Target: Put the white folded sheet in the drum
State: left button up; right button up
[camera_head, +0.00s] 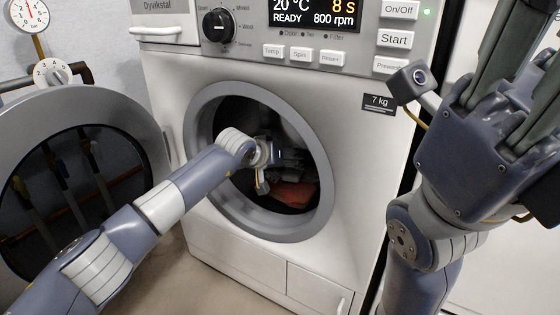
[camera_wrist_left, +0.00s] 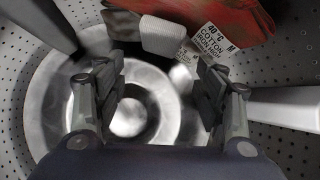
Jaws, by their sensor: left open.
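My left gripper (camera_wrist_left: 158,88) is inside the drum (camera_wrist_left: 285,75), its two fingers apart with nothing between them. In the head view my left arm passes through the round door opening, and the fingers are hard to make out in the dark. A small white ribbed cloth (camera_wrist_left: 162,37) lies beyond the fingertips in the wrist view, beside a red cloth (camera_wrist_left: 225,20). I cannot tell whether it is the white folded sheet. The red cloth also shows low in the drum in the head view (camera_head: 292,194). My right gripper (camera_head: 515,90) is raised at the right, its fingertips cut off.
The washer's grey door ring (camera_head: 322,190) surrounds my left arm. The round door (camera_head: 150,140) stands open at the left. A white tag (camera_wrist_left: 213,42) lies by the red cloth. A pale paddle (camera_wrist_left: 290,108) juts from the perforated drum wall.

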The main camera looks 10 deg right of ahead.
pick_arm(q)
jog(key=v, duration=1.2)
jog(key=shift+f, duration=0.1)
